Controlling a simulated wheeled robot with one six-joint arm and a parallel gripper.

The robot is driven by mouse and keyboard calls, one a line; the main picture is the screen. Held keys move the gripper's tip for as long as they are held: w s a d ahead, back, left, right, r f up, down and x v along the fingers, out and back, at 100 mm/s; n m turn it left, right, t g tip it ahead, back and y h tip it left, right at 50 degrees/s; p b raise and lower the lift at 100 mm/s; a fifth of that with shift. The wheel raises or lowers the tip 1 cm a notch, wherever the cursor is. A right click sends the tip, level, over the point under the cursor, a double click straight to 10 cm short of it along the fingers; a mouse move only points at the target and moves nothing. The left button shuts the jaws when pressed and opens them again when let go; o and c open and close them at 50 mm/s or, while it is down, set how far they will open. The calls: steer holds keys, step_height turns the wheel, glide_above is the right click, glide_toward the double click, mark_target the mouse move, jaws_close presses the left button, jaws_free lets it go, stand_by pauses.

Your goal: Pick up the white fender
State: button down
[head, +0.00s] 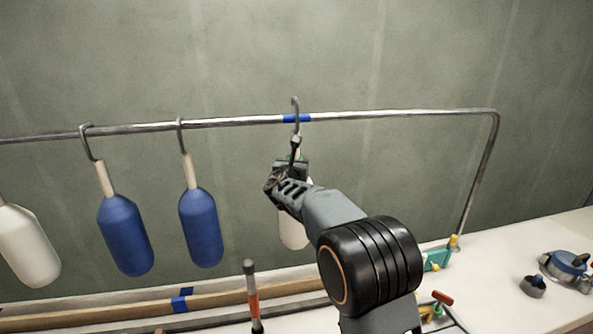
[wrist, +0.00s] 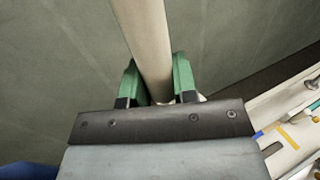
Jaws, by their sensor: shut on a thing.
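The white fender (head: 294,235) hangs upright behind my arm in the head view, its body partly hidden by my gripper and forearm. Its grey hook (head: 295,103) reaches clearly above the rail at a blue tape band, higher than the other hooks stand. I cannot tell whether it still touches the rail. My gripper (head: 286,172) is at the fender's neck, just below the hook. In the wrist view, the green fingers of my gripper (wrist: 157,82) are shut on the pale round neck (wrist: 146,35), one on each side.
A metal rail (head: 400,113) runs across in front of the grey wall. Two blue fenders (head: 126,235) (head: 201,228) and another white fender (head: 28,245) hang to the left. Below are a wooden strip, a red-and-black tool (head: 253,297) and a bench with fittings (head: 566,263).

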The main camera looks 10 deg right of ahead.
steer(key=s+a+r+b, duration=0.1)
steer(key=s+a+r, duration=0.4)
steer(key=s+r, duration=0.4)
steer(key=s, duration=0.3)
steer(key=shift+b, duration=0.4)
stand_by(0.4)
